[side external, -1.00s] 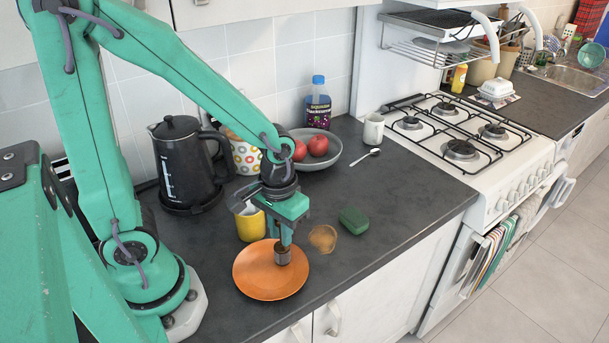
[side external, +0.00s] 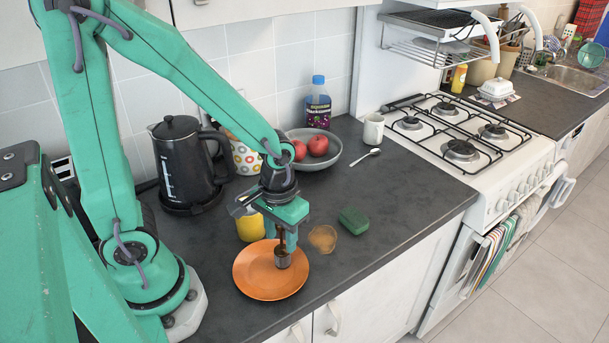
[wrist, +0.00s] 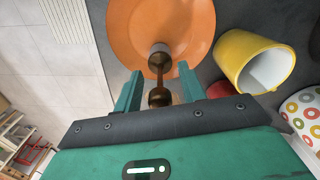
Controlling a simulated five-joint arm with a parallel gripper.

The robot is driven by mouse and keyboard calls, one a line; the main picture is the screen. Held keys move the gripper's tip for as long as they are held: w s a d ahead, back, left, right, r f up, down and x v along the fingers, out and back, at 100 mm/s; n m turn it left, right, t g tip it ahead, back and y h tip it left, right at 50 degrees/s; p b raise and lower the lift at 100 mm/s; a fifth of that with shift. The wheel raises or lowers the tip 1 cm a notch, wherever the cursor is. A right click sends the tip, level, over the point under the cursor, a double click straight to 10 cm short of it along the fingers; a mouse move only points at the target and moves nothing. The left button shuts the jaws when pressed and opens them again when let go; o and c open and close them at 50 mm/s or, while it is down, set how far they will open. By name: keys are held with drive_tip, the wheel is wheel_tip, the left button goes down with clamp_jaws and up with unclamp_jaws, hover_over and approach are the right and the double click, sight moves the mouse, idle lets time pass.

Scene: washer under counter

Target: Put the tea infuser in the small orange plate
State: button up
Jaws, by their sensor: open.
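The tea infuser (side external: 282,260) is a small dark metal piece with a thin stem. It stands on the small orange plate (side external: 252,276), right of the plate's middle in the side view. My gripper (side external: 284,240) is open just above it, around its upper part. In the wrist view, the infuser (wrist: 159,62) lies between and beyond the two spread green fingers of my gripper (wrist: 160,82), with gaps on both sides. The orange plate (wrist: 125,25) shows beneath it.
A yellow mug (side external: 249,226) stands close behind the plate. A green sponge (side external: 354,220) and a round tan object (side external: 322,239) lie to the right. A black kettle (side external: 185,165) and a grey fruit bowl (side external: 345,157) stand behind. The front-right counter is clear.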

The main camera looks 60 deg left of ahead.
drive_tip(key=shift+r, duration=0.15)
drive_tip(key=shift+r, duration=6)
drive_tip(key=shift+r, duration=0.1)
drive_tip(key=s+a+r+m+t, duration=0.3)
drive_tip(key=r+t, duration=0.2)
drive_tip(key=shift+a+t, duration=0.3)
drive_tip(key=shift+a, duration=0.05)
